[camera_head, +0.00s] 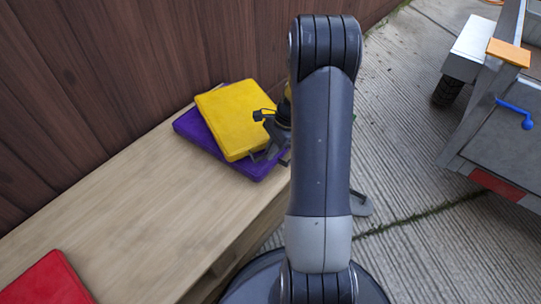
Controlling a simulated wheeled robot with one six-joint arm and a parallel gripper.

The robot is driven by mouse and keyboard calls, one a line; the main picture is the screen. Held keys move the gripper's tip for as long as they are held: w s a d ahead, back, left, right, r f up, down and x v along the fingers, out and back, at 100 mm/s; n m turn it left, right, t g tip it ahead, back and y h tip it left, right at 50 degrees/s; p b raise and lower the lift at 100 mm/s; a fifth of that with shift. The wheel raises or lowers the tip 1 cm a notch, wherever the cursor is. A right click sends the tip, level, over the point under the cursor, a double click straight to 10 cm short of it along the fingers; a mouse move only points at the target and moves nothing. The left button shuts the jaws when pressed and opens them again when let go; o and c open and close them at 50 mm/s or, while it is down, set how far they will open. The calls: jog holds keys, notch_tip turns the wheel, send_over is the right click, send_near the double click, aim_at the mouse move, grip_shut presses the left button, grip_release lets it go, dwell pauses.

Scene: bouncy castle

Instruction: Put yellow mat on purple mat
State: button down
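The yellow mat (232,115) lies on top of the purple mat (196,129) at the far end of the wooden bench, turned a little against it. The purple mat shows along the left and front edges of the yellow one. My gripper (268,152) is at the right edge of the two mats, partly hidden behind my arm. The frame does not show clearly whether its fingers are apart or closed, or whether they touch the yellow mat.
A red mat (48,284) lies on the near left end of the bench (140,210). A brown plank wall (95,85) runs behind the bench. A grey trailer (500,130) stands at the right on concrete ground. The middle of the bench is clear.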

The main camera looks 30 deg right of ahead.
jog(key=shift+f, duration=0.85)
jog(key=c, duration=1.6)
grip_release()
jog(key=p+v, duration=0.4)
jog(key=v, duration=0.8)
